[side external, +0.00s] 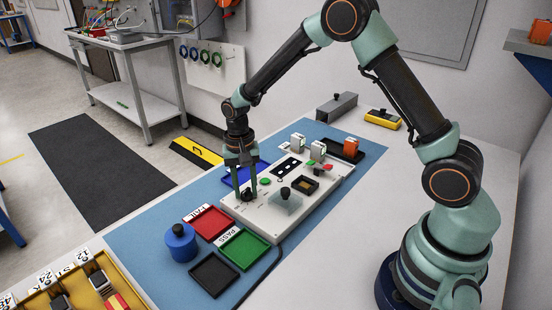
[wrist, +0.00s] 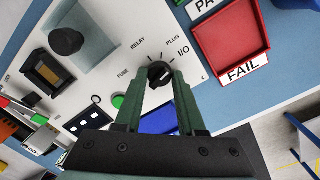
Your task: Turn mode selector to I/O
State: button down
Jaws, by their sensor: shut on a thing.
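The mode selector (wrist: 159,73) is a black knob on a white panel (side external: 263,214), with the labels FUSE, RELAY, PLUG and I/O around it in the wrist view. A pale mark shows on the knob, but I cannot tell for sure which label it points to. My gripper (side external: 246,191) reaches down to the panel's near left corner in the side view. In the wrist view my gripper (wrist: 163,82) has one green finger on each side of the knob and is shut on it. The fingers partly hide the knob.
The red FAIL tray (side external: 209,223) and green PASS tray (side external: 244,249) lie beside the panel. A blue tray (side external: 243,175) lies behind my gripper. A black knob (side external: 286,192) on a clear plate, a green button (side external: 265,182) and a dark socket (side external: 305,184) are on the panel.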

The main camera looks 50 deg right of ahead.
jog(key=shift+a+f+m, duration=0.1)
jog(key=shift+a+m, duration=0.1)
jog(key=shift+m, duration=0.4)
jog(key=c, duration=0.5)
grip_release()
jog(key=shift+d, duration=0.1)
notch_tip(320, 180, up, 12)
jog(key=shift+w, duration=0.35)
